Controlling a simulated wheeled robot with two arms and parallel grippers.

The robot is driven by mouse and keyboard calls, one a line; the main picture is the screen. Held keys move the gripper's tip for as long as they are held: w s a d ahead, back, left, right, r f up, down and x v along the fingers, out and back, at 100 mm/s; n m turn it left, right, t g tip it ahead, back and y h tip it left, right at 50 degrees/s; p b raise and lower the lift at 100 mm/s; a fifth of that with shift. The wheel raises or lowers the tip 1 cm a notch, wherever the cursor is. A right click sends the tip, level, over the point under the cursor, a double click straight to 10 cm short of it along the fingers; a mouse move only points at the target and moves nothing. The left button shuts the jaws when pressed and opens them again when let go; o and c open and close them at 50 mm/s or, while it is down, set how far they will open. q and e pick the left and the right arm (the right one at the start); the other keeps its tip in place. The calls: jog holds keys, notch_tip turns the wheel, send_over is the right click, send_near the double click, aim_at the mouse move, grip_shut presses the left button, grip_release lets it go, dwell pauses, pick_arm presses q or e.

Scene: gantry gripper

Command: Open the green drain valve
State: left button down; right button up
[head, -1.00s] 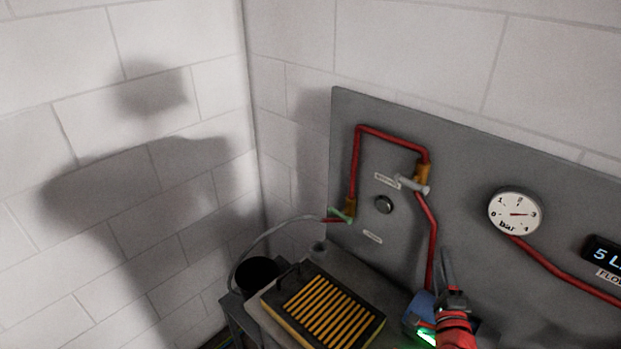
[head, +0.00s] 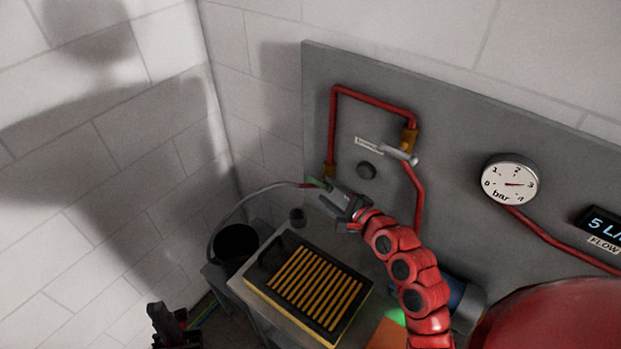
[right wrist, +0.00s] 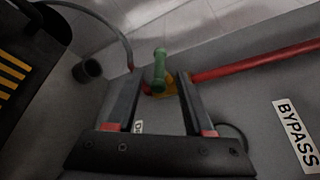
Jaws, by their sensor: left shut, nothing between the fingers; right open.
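The green drain valve handle (head: 317,183) is at the lower left of the grey panel, at the foot of the red pipe. My right gripper (head: 332,197) is open at the handle, its arm coming in from the lower right. In the right wrist view the green handle (right wrist: 160,66) stands between the tips of the open fingers (right wrist: 158,84), with a visible gap on each side. The brass valve body (right wrist: 168,80) shows behind it. My left gripper (head: 163,322) is low at the bottom left, shut and empty, far from the valve.
A pressure gauge (head: 509,183) points near 3. A hose (head: 232,212) runs to a black bucket (head: 236,246). A yellow-slatted black tray (head: 262,292) lies on the bench below.

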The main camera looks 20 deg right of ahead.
aim_at(311, 177)
jog(key=b+x, duration=0.3)
jog(key=x, duration=0.5)
jog(key=shift+f, duration=0.2)
jog(key=shift+w+a, duration=0.15)
jog(key=shift+w, duration=0.25)
jog(key=shift+r, duration=0.1)
grip_shut()
